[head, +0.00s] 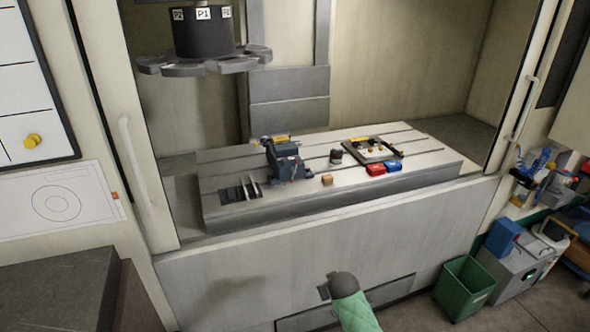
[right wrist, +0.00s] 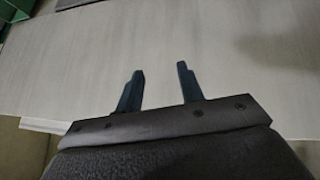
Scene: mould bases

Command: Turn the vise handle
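The blue-grey vise (head: 286,164) stands on the slotted machine table (head: 225,205), left of its middle, in the head view. Its handle is too small to make out clearly. My right gripper (right wrist: 160,70) is open and empty in the right wrist view, with its two dark fingers apart. In the head view the right arm, with a green sleeve, comes in at the bottom. It is well in front of and below the vise, before the machine's front panel, and its fingers are mostly hidden. The vise is not in the right wrist view. My left gripper is not in view.
A tool carousel (head: 205,62) hangs above left. A green bin (head: 465,287) stands at right.

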